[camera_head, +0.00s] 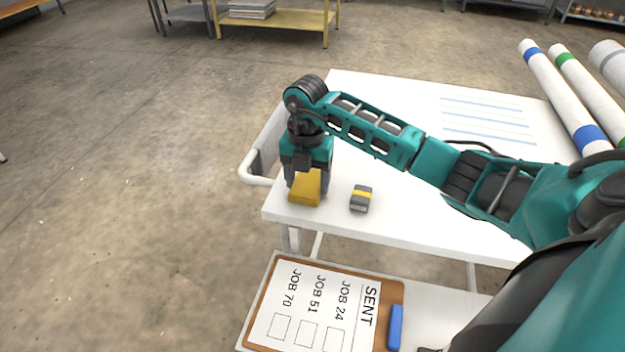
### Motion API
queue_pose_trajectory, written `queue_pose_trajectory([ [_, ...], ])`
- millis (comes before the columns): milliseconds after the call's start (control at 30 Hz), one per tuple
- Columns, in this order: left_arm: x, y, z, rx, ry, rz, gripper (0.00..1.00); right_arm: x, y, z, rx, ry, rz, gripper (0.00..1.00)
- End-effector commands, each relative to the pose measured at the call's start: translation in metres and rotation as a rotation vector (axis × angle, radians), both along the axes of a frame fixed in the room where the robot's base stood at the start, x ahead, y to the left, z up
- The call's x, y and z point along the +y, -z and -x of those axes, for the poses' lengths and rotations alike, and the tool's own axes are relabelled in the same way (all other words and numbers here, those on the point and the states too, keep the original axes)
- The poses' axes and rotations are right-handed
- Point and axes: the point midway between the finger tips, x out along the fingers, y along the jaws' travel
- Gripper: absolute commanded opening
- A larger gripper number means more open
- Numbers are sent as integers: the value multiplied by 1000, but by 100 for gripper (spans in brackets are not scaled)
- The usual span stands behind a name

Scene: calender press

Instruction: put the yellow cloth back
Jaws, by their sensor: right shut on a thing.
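The yellow cloth (306,188) is a folded, block-like piece at the near left corner of the white table (400,221). My right gripper (308,190) points down over it, with its fingers on either side, shut on the cloth. The cloth is at or just above the table top; I cannot tell whether it touches. My left gripper is not in the view.
A clipboard (398,292) marked SENT and a blue block (395,327) lie on a lower surface in front. White rolls (565,95) lie at the right. The table's middle back holds a striped sheet (488,120).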

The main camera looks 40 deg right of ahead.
Motion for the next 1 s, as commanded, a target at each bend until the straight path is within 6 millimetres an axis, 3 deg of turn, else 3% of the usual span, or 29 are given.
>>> queue_pose_trajectory([
  [333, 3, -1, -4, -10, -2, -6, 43, 0, 3, 0, 0, 0, 0, 40],
  [367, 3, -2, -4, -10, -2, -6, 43, 0, 2, 0, 0, 0, 0, 71],
  [600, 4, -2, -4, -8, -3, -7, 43, 0, 2, 0, 0, 0, 0, 94],
  [867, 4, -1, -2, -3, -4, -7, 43, 0, 0, 0, -1, 0, -1, 94],
  [1000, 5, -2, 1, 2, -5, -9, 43, 0, -15, -1, -4, 0, -1, 94],
])
